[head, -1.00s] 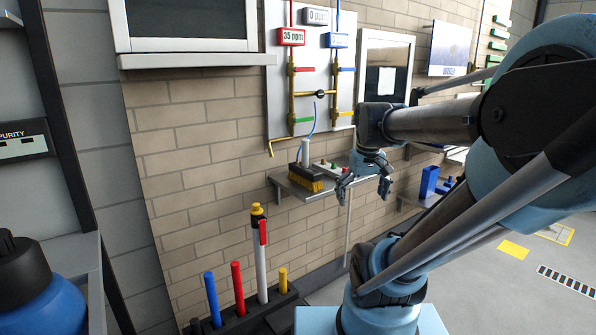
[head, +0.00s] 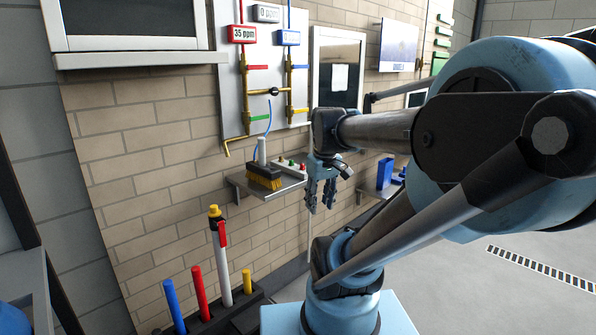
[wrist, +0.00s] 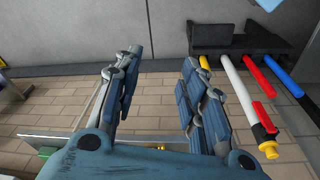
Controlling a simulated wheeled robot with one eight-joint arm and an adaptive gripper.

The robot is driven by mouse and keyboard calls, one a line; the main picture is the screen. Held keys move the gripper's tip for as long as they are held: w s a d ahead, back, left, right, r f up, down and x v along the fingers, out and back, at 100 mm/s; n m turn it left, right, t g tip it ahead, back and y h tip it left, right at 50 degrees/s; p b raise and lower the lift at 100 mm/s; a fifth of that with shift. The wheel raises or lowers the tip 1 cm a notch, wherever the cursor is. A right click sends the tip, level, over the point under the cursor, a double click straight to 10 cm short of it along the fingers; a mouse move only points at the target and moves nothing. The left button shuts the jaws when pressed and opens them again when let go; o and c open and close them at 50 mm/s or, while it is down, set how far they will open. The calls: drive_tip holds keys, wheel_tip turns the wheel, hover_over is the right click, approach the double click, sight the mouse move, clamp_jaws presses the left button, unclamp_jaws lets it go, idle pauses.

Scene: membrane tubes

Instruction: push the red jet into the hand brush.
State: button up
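The hand brush (head: 265,180), black with yellow bristles, stands on the wall shelf, a white handle and thin blue hose rising from it. A red piece (head: 222,233) sits high on the side of a yellow-capped white tube standing in the floor rack; in the wrist view it is at the right (wrist: 263,113). A separate plain red tube (head: 199,292) stands in the same rack. I cannot tell which is the red jet. My gripper (head: 320,207) points down by the shelf's right end. Its fingers are apart with nothing between them, also in the wrist view (wrist: 160,90).
The black rack (head: 215,323) also holds a blue tube (head: 174,305) and a short yellow one (head: 247,281). A small box with coloured buttons (head: 290,167) sits beside the brush. A panel (head: 235,95) with pipes and valves hangs above. Blue blocks (head: 385,172) stand farther right.

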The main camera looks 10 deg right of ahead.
drive_tip(key=w+r+n, duration=0.6)
drive_tip(key=w+r, duration=0.5)
drive_tip(key=w, duration=0.3)
drive_tip(key=n+g+y, duration=0.1)
drive_tip(key=n+g, duration=0.1)
drive_tip(key=n, duration=0.4)
approach(302, 169)
drive_tip(key=f, duration=0.7)
drive_tip(key=shift+w+a+f, duration=0.15)
drive_tip(key=shift+w+a, duration=0.2)
drive_tip(key=shift+w, duration=0.05)
drive_tip(key=shift+c, duration=0.5)
drive_tip(key=c, duration=0.8)
